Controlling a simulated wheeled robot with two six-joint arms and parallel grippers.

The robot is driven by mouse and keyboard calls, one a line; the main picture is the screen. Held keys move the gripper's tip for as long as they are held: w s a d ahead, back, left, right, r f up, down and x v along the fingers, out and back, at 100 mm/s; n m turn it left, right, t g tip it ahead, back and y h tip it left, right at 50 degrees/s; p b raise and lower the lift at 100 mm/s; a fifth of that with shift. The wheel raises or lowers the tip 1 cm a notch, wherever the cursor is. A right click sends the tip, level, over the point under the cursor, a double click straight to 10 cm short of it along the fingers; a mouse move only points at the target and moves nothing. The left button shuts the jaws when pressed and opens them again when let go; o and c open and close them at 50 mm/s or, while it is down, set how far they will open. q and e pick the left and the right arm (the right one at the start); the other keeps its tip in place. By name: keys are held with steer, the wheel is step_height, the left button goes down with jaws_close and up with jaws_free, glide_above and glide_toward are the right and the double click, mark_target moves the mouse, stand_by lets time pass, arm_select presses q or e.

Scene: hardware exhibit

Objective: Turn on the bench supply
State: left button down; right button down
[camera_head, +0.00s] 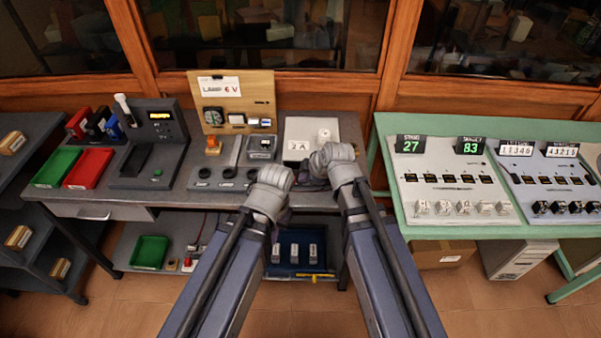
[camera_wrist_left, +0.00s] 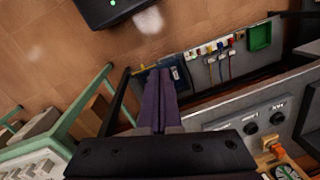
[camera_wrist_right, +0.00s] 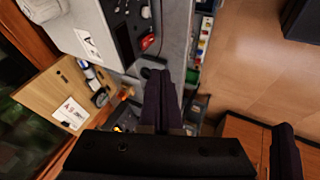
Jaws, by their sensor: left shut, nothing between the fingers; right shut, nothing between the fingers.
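A light grey box (camera_head: 300,128) with a label that seems to read "3 A" stands on the grey bench and looks like the bench supply. In the right wrist view the box (camera_wrist_right: 72,22) shows a dark front panel with a red part near its lower edge; no switch state is readable. In the head view my right arm hides its front. My right gripper (camera_wrist_right: 160,75) is shut and empty, near that front. My left gripper (camera_wrist_left: 163,72) is shut and empty, in front of the bench edge, with the lower shelf behind it in view.
A wooden lamp board (camera_head: 260,90) stands behind a knobbed panel (camera_head: 222,178) left of the box. A dark unit with a yellow display (camera_head: 160,115) and green and red trays (camera_head: 90,168) are farther left. A green table (camera_head: 470,228) with switch panels stands right.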

stand_by(0.3)
